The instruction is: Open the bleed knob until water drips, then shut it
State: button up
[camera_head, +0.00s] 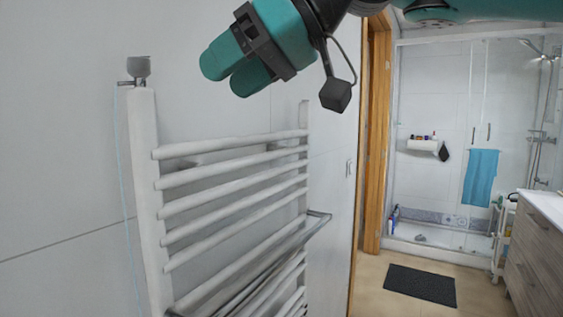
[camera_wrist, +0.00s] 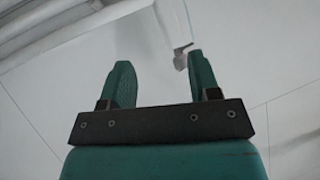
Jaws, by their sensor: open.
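The bleed knob (camera_head: 138,67) is a small grey cup-shaped piece on top of the left upright of the white towel radiator (camera_head: 146,190). A short spout (camera_head: 124,83) sticks out to its left. A thin pale blue line, looking like running water (camera_head: 126,180), falls from the spout beside the upright. My teal gripper (camera_head: 229,73) is open and empty, to the right of the knob and apart from it. In the wrist view my gripper (camera_wrist: 161,72) shows a wide gap. The knob (camera_wrist: 181,60) appears small beyond the fingers, near the right fingertip.
The radiator's rungs stand out from the white wall below my gripper, with a metal rail (camera_head: 318,215) at the right. A wooden door frame (camera_head: 376,130), dark mat (camera_head: 421,284), shower and vanity (camera_head: 535,240) lie further right. The wall around the knob is clear.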

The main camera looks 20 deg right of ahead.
jog(key=s+f+g+h+p, duration=0.2)
jog(key=s+f, duration=0.3)
jog(key=f, duration=0.6)
jog(key=s+d+f+m+g+h+p, duration=0.1)
jog(key=s+f+g, duration=0.3)
jog(key=f, duration=0.7)
jog(key=shift+s+f+h+p, duration=0.2)
jog(key=shift+s+h+p, duration=0.4)
jog(key=shift+s+p, duration=0.15)
jog(key=shift+w, duration=0.15)
